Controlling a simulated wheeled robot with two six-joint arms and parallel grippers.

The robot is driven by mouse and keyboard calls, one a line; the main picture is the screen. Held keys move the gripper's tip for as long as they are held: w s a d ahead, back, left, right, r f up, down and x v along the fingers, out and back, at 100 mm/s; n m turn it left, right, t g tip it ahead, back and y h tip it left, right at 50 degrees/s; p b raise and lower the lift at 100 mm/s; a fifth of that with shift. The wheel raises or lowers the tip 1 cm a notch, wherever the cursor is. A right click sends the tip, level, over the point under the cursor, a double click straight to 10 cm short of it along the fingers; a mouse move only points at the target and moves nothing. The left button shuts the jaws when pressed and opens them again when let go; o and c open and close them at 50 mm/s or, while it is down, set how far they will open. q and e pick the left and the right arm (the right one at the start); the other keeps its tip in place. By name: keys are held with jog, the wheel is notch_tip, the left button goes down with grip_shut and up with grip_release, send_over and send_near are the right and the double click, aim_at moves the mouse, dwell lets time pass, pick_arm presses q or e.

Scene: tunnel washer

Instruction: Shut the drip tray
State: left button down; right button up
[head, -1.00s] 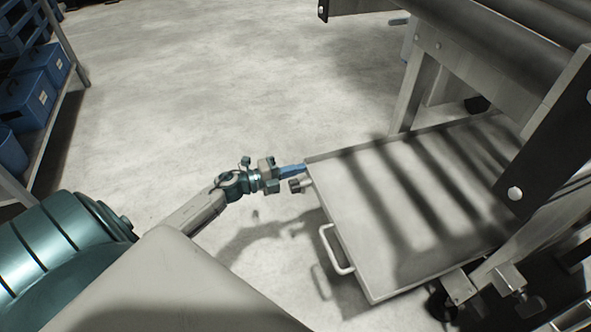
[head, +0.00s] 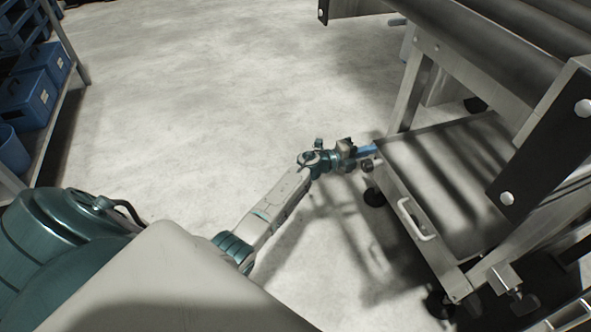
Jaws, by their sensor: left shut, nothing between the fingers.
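The drip tray (head: 440,172) is a flat metal tray under the roller frame. Its front panel with the pale bar handle (head: 418,220) faces left, and much of the tray lies beneath the frame. My left gripper (head: 368,150) is shut and empty, with its blue fingers at the tray's far front corner. I cannot tell whether the fingers touch the tray or are just beside it. My right gripper is not in view.
The roller conveyor frame (head: 440,62) stands over the tray, with a dark bracket (head: 545,140) at the right. A shelf with blue bins (head: 28,98) is at the far left. The floor (head: 210,90) between them is clear.

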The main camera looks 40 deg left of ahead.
aim_at(392, 150)
pick_arm(q)
jog(key=b+x, duration=0.2)
jog(key=x, duration=0.7)
jog(key=shift+w+d+b, duration=0.2)
jog(key=shift+b, duration=0.15)
jog(key=shift+w+r, duration=0.1)
jog(key=shift+r, duration=0.2)
